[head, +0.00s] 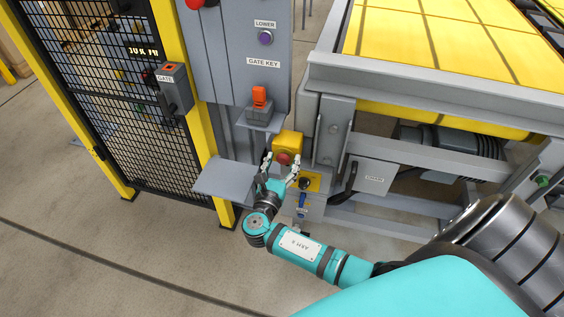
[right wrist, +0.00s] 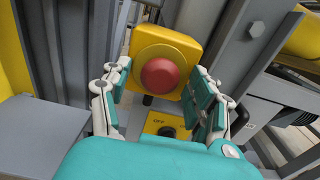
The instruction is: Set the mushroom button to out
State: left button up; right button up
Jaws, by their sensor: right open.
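The mushroom button (right wrist: 161,77) is a red round cap on a yellow box (right wrist: 190,45). In the head view the red button (head: 283,158) shows on its yellow box (head: 288,142), below the gate key shelf. My right gripper (head: 282,172) is open in front of the button. In the right wrist view its two fingers (right wrist: 160,95) stand apart, one to the left and one to the right of the button, with nothing between the pads. I cannot tell whether the fingers touch the box or whether the button is in or out. My left gripper is not in view.
Below the button is a yellow plate with a black knob (head: 305,183) marked OFF. An orange gate key (head: 259,97) sits above on a grey shelf. A grey flat plate (head: 224,178) juts out at the left. A black mesh gate (head: 115,90) and grey lifter frame (head: 420,75) flank the spot.

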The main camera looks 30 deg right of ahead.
grip_shut()
jog(key=shift+s+a+r+p, duration=0.15)
jog(key=shift+s+a+p, duration=0.25)
jog(key=shift+p, duration=0.2)
jog(key=shift+s+a, duration=0.15)
jog(key=shift+a, duration=0.1)
jog(key=shift+f, duration=0.2)
grip_release()
jog(key=shift+r, duration=0.1)
